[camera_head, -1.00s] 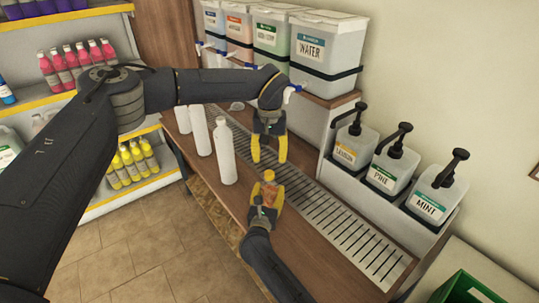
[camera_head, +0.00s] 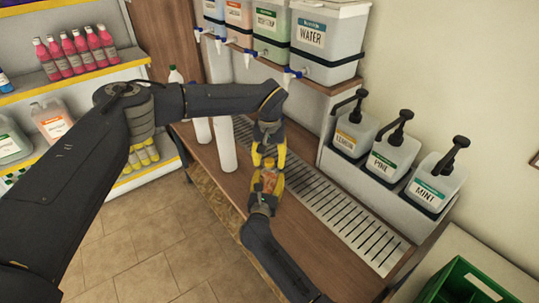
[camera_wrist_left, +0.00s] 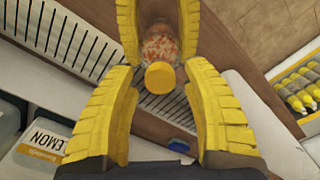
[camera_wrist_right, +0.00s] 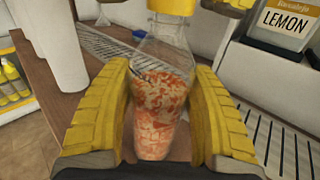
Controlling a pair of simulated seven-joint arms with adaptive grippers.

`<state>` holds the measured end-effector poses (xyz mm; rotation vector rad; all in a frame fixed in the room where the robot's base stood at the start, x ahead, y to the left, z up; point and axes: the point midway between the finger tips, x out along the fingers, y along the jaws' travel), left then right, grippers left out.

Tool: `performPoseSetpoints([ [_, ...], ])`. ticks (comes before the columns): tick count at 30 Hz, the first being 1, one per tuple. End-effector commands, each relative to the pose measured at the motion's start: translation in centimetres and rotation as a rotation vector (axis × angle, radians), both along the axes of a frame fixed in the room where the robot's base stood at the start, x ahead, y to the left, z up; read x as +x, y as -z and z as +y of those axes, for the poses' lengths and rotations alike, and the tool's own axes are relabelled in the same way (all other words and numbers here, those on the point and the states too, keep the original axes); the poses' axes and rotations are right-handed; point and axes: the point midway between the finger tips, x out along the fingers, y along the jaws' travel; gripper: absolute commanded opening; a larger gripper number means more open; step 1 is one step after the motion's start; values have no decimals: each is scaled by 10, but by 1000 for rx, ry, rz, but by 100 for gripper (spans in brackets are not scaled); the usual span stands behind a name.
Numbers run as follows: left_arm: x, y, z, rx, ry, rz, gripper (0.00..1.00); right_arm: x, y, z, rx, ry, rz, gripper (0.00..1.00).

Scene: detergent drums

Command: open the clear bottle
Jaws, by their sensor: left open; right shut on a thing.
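The clear bottle (camera_wrist_right: 160,90) has a yellow cap (camera_wrist_left: 160,76) and orange and white bits inside. It stands upright between the fingers of my right gripper (camera_head: 265,192), which is shut on its body. In the right wrist view the right gripper's fingers (camera_wrist_right: 155,125) press its sides. My left gripper (camera_head: 268,158) is directly above the bottle, pointing down. In the left wrist view its open fingers (camera_wrist_left: 165,105) stand on either side of the cap, with gaps showing.
White bottles (camera_head: 225,145) stand on the wooden counter (camera_head: 205,165) to the left. A metal drain grate (camera_head: 340,215) runs along the right. Pump dispensers (camera_head: 395,155) and labelled drums (camera_head: 325,50) with taps line the wall. A blue cap-like object (camera_wrist_left: 181,145) lies near the grate.

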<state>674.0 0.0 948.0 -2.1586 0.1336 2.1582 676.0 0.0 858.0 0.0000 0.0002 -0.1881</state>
Motion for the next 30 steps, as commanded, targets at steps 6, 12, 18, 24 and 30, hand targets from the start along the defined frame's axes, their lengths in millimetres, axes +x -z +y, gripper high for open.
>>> performPoseSetpoints([
  [6, 0, 3, 0, -1, 0, 0, 49, 0, 0, 0, 0, 0, 0, 0],
  [12, 0, 3, 0, -1, -1, 0, 47, 0, 0, 0, 0, 0, 0, 0],
  [18, 0, 3, 0, 0, -1, 0, 24, 0, 0, 0, 0, 0, 0, 0],
  [24, 0, 3, 0, -1, 0, 0, 1, 0, 0, 0, 0, 0, 0, 0],
  [30, 0, 3, 0, -1, 0, 0, 0, 0, 0, 0, -1, -1, 0, 0],
])
